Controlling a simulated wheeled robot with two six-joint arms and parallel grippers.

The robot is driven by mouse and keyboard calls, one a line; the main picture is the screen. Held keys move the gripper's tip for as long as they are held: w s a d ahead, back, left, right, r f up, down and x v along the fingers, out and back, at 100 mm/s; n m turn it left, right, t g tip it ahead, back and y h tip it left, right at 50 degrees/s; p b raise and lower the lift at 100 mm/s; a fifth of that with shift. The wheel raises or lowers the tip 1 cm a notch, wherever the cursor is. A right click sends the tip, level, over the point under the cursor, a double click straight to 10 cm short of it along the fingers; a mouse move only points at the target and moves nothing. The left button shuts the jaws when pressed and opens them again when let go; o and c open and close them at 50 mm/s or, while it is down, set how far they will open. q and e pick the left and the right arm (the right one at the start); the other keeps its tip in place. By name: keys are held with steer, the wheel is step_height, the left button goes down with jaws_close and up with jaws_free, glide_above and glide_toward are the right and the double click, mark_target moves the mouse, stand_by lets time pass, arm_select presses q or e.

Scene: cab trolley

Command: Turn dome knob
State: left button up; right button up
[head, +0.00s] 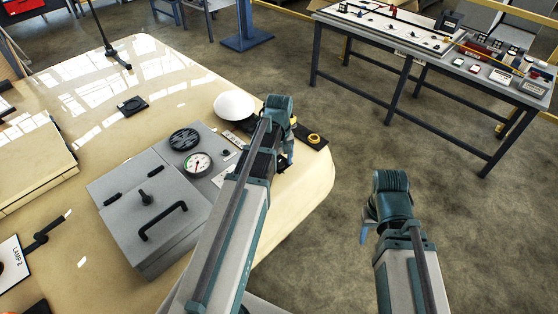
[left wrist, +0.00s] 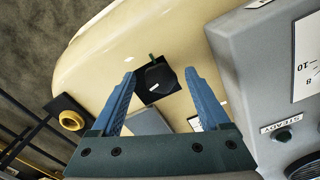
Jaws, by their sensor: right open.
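A black knob (left wrist: 160,75) on a dark square plate shows in the left wrist view, on the cream console top; it appears to be the dome knob. My left gripper (left wrist: 159,84) is open, with its two blue fingers apart on either side of the knob in that view. I cannot tell how far it is from the knob. In the head view my left gripper (head: 284,150) hides the knob. A white dome (head: 234,106) stands just left of it. My right gripper (head: 370,222) is open and empty over the floor, right of the console.
A grey box (head: 150,205) with a black handle stands beside a panel with a gauge (head: 197,163) and handwheel (head: 185,139). A yellow ring control (head: 314,138) sits near the console edge. A workbench (head: 430,45) stands at the back right, with clear floor before it.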

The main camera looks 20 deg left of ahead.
mark_target(280, 165)
arm_select(q)
steer(key=shift+r, duration=0.15)
step_height(280, 165, up, 14)
steer(key=p, duration=1.3)
steer(key=shift+f+p, duration=0.25)
steer(key=shift+p, duration=0.15)
steer(key=s+d+f+m+b, duration=0.6)
steer(key=s+d, duration=0.1)
steer(key=d, duration=0.4)
steer(key=s+d+f+m+y+b, duration=0.1)
steer(key=s+d+f+m+b, duration=0.5)
steer(key=d, duration=0.5)
steer(key=shift+s+d+f+m+b, duration=0.15)
steer(key=shift+s+f+m+b, duration=0.3)
steer(key=shift+s, duration=0.35)
